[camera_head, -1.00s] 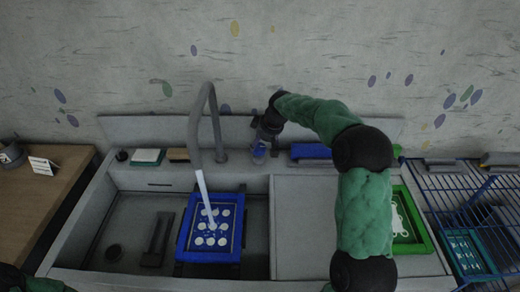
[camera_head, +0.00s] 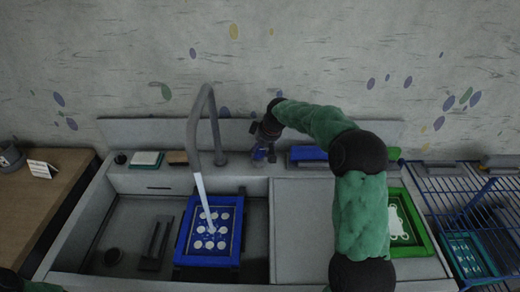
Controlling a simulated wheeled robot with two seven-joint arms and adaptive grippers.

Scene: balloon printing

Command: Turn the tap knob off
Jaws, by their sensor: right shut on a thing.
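The grey tap (camera_head: 209,122) rises in a tall arch behind the sink, and a pale stream of water (camera_head: 202,192) runs from its spout. The water falls on a blue-framed screen (camera_head: 208,257) with white dots, which sits in the sink. My right gripper (camera_head: 263,150) is at the back ledge, just right of the tap's base. It is shut on the small blue tap knob (camera_head: 260,155), which it partly hides. Of my left arm only a sliver shows at the bottom left corner; its gripper is out of view.
A blue block (camera_head: 308,153) lies on the ledge right of the knob. A sponge (camera_head: 147,159) lies at the left. A green-framed screen (camera_head: 422,242) sits behind my right forearm. A blue wire rack (camera_head: 452,189) stands at the far right.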

